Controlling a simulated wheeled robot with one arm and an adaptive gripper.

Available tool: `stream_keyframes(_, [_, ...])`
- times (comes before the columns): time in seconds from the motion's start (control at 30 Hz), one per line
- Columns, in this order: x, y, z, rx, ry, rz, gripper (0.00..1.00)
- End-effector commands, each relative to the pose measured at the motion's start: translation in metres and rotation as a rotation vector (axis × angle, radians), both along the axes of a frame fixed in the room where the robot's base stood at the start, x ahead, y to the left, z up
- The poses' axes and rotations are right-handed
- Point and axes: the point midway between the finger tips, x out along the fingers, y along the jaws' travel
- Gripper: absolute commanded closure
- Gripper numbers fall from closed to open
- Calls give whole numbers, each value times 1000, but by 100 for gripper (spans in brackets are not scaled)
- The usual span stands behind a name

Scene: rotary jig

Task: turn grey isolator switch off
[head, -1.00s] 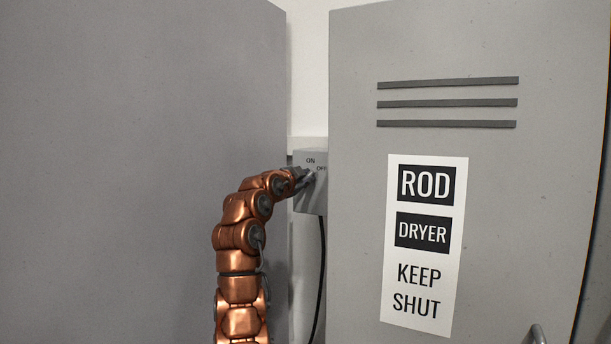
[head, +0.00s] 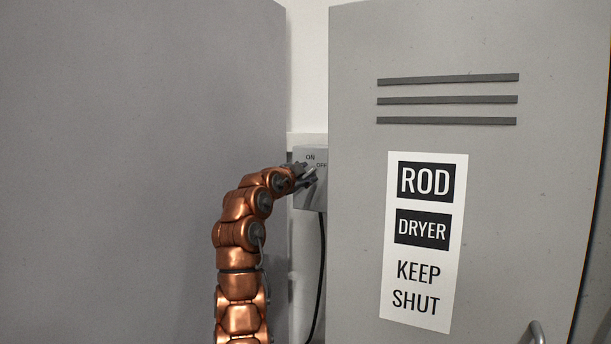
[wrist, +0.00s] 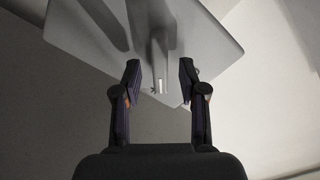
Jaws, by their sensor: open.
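In the wrist view my gripper (wrist: 160,80) is open, one finger on each side of the switch's grey handle (wrist: 160,55). The handle has a white mark near its end and shows a gap to both fingers. In the head view the handle is mostly hidden, and I cannot tell for certain which label it points to.
A grey cabinet (head: 140,170) stands close on the left. The rod dryer door (head: 500,200), with its sign, stands close on the right, so the gap is narrow. A black cable (head: 321,270) hangs below the switch box.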

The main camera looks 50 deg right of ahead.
Motion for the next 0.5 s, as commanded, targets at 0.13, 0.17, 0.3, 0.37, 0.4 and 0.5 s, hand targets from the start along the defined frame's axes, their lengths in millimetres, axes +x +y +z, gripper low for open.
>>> stream_keyframes(0.13, [0,1,0,0,0,0,58])
stream_keyframes(0.17, [0,1,0,-1,0,1,58])
stream_keyframes(0.3, [-1,5,0,0,-1,1,58])
stream_keyframes(0.37, [-2,9,1,-1,-1,1,58])
stream_keyframes(0.4, [-2,12,1,-1,-2,3,58])
stream_keyframes(0.5, [-4,19,1,-1,-3,1,58])
